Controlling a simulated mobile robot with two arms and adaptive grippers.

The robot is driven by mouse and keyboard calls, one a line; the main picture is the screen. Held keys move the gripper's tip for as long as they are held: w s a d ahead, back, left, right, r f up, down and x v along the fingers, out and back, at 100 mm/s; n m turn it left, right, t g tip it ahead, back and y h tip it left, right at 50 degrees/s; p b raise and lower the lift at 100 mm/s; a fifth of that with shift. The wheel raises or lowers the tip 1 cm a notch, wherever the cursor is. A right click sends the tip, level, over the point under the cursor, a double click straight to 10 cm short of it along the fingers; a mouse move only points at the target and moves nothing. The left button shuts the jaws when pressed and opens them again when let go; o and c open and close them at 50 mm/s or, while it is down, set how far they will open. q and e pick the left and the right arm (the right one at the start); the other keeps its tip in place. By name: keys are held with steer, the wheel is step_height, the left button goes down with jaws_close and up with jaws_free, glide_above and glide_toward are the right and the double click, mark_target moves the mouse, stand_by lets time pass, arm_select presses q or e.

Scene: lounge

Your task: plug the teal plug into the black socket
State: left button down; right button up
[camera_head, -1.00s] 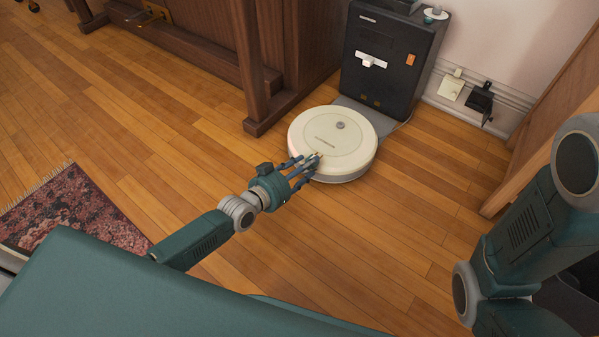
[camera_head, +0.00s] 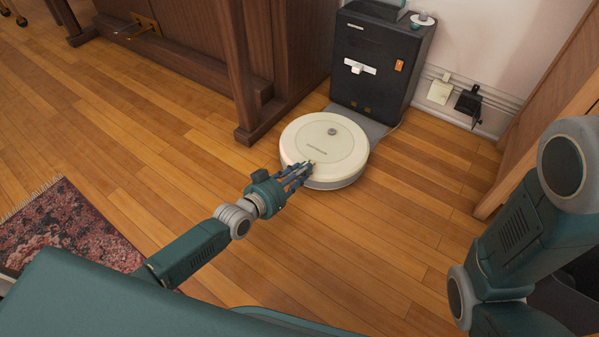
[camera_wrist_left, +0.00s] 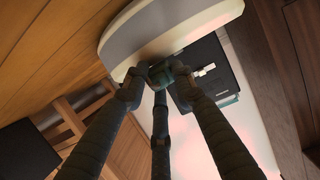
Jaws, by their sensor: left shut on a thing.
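My left gripper (camera_head: 308,168) reaches out over the floor, its fingertips overlapping the near edge of the round robot vacuum in the head view. In the left wrist view, its fingers (camera_wrist_left: 160,78) are closed around a small teal piece (camera_wrist_left: 166,70), which looks like the teal plug; the fingers partly hide it. The black socket (camera_head: 468,103) is low on the wall at the right, with a dark flap or cover. It is well apart from my left gripper. My right arm shows at the right edge, but its gripper is out of view.
The cream robot vacuum (camera_head: 325,148) sits before a black dock (camera_head: 382,60). A pale socket (camera_head: 440,89) is left of the black one. A wooden cabinet (camera_head: 548,120) stands at right, a dark wooden leg (camera_head: 240,75) left of the vacuum. Floor between is open.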

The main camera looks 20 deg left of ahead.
arm_select(q)
steer(key=shift+s+a+f, duration=0.1)
steer(key=shift+s, duration=0.05)
steer(key=shift+p+v, duration=1.8)
steer(key=shift+v, duration=0.65)
steer(key=shift+f, duration=0.1)
